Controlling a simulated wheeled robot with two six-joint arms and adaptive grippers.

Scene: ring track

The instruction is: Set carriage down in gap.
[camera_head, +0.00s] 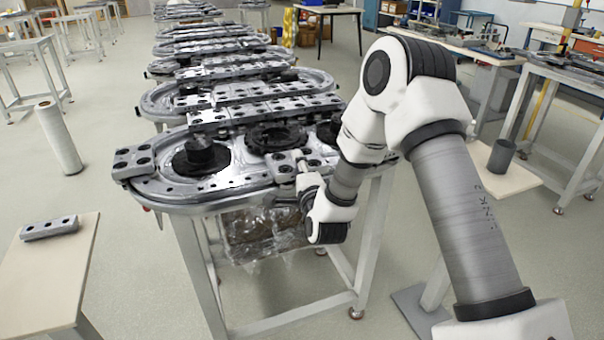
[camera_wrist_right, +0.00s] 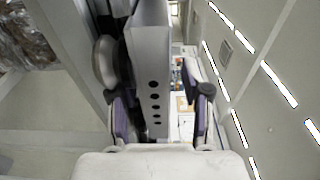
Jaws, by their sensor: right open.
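The ring track (camera_head: 235,183) is an oval metal rail on a stand in the head view. A light grey carriage block (camera_head: 287,170) with dark holes sits at its near side, partly covered by my right gripper (camera_head: 303,178). My right gripper reaches it from the near right. In the right wrist view my right gripper (camera_wrist_right: 157,92) is open, its two fingers on either side of a grey metal piece with a row of holes (camera_wrist_right: 154,75). Whether a finger touches it I cannot tell. A gap beside the carriage is not clear to see. My left gripper is out of view.
Another carriage (camera_head: 133,161) sits at the track's left end. A loose block with holes (camera_head: 50,228) lies on a small table (camera_head: 38,283) at lower left. A dark cup (camera_head: 500,156) stands on a board at right. More ring tracks stand behind.

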